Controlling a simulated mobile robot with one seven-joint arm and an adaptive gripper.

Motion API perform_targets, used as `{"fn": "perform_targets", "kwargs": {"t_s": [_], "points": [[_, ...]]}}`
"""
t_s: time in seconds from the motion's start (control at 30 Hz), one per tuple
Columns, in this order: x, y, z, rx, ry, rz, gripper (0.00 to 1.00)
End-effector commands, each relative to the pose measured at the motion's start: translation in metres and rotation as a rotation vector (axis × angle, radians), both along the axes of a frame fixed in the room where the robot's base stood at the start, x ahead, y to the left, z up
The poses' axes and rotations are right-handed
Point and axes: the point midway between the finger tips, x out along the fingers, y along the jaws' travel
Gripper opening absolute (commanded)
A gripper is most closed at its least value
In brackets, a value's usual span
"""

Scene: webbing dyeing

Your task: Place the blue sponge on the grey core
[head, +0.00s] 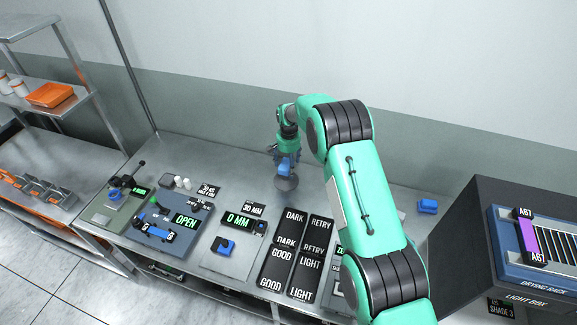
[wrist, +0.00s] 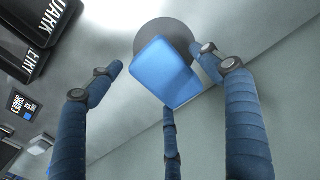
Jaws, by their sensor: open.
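The blue sponge (wrist: 165,70) shows in the wrist view as a pale-edged block in front of the round grey core (wrist: 166,25), covering much of it. The sponge overhangs the core's lower edge; I cannot tell whether it is fully resting on it. My gripper (wrist: 157,72) is open, with its dark blue fingers spread around the sponge. The left finger is clear of it; the right fingertip is close to its edge. In the head view my gripper (head: 284,160) is just above the grey core (head: 286,183), and the sponge is hard to tell from the fingers.
Another blue block (head: 428,206) lies on the bench right of my arm. Dark labelled trays (head: 282,262) stand in front of the core. A blue-and-black piece (head: 222,246) and the OPEN device (head: 160,222) are left. The drying rack (head: 535,240) stands right.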

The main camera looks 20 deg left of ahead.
Motion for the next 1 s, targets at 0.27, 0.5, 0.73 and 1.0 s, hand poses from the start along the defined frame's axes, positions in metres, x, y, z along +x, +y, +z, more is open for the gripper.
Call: {"fn": "perform_targets", "kwargs": {"t_s": [0.27, 0.5, 0.73, 1.0], "points": [[0.000, 0.000, 0.004, 0.000, 0.000, 0.000, 0.79], [0.001, 0.000, 0.021, 0.001, -0.001, 0.000, 0.79], [0.001, 0.000, 0.052, 0.001, -0.002, 0.000, 0.79], [0.001, 0.000, 0.096, 0.001, -0.001, 0.000, 0.79]]}}
